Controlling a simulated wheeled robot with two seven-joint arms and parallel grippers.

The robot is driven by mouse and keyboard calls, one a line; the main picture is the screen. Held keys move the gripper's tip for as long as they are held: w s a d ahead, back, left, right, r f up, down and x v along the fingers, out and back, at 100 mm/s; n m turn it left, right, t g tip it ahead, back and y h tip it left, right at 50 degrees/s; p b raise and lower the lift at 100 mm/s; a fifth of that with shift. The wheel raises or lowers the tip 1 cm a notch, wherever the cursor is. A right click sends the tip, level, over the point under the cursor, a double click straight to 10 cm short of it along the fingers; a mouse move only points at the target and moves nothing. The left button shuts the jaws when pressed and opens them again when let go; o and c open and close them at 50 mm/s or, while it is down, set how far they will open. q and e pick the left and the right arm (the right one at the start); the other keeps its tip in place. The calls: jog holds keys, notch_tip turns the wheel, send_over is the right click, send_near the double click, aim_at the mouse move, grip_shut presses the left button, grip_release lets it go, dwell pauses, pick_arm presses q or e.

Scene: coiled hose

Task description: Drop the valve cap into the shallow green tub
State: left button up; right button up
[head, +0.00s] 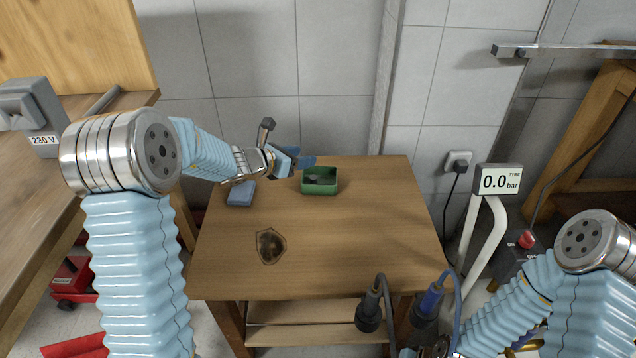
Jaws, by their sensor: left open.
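The shallow green tub (320,190) stands near the back of the wooden table. A small greyish thing (318,178) shows inside it; I cannot tell for sure whether it is the valve cap. My left gripper (303,161) is open, with its blue fingers just above and behind the tub's back left corner. I see nothing held between its fingers, though they are small and partly overlapped. No other valve cap is visible. My right arm comes in at the lower right; its gripper end at the bottom edge is mostly hidden and cut off.
A small blue block (241,194) lies on the table (340,250) under my left arm. A gauge (497,180) stands right of the table. The table's middle and right are clear. A tiled wall is close behind.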

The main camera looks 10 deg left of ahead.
pick_arm(q)
jog(key=v, duration=1)
jog(key=shift+s+a, duration=0.1)
jog(key=shift+s, duration=0.05)
